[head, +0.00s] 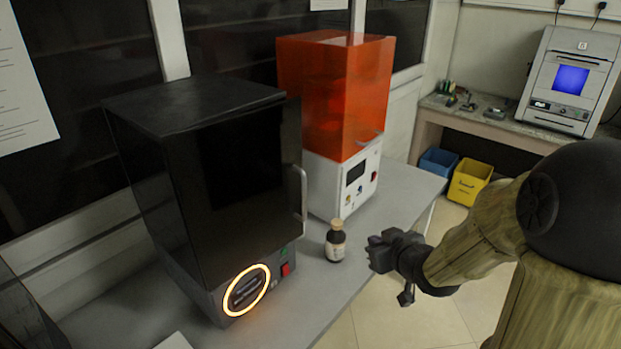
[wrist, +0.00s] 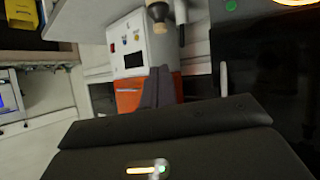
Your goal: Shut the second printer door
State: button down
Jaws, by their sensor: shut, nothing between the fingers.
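The black printer (head: 195,190) stands at the front left of the table. Its dark front door has a silver handle (head: 304,193); the door's edge sticks out slightly past the cabinet top, and I cannot tell if it is fully shut. The orange-hooded printer (head: 335,90) stands behind it, with a small handle low on its front; its cover looks down. My gripper (head: 375,254) is shut and empty, right of the bottle and apart from both printers. In the wrist view its fingers (wrist: 158,88) are together, with the orange printer (wrist: 130,45) upside down beyond and the black printer (wrist: 265,60) at right.
A dark bottle (head: 335,241) with a tan cap stands on the grey table (head: 310,290) between the printers and my gripper. A device with a blue screen (head: 571,80) sits on a far bench. Blue (head: 438,162) and yellow (head: 468,182) bins stand on the floor.

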jog(key=a+r+n+t+y+p, duration=0.1)
jog(key=a+r+n+y, duration=0.2)
jog(key=a+r+y, duration=0.2)
notch_tip(320, 180, up, 4)
jog(key=y, duration=0.3)
jog(key=shift+a+n+t+y, duration=0.15)
jog(key=shift+n+t+y, duration=0.15)
jog(key=shift+n, duration=0.1)
jog(key=p+x, duration=0.3)
jog(key=x, duration=1.1)
jog(key=shift+f, duration=0.1)
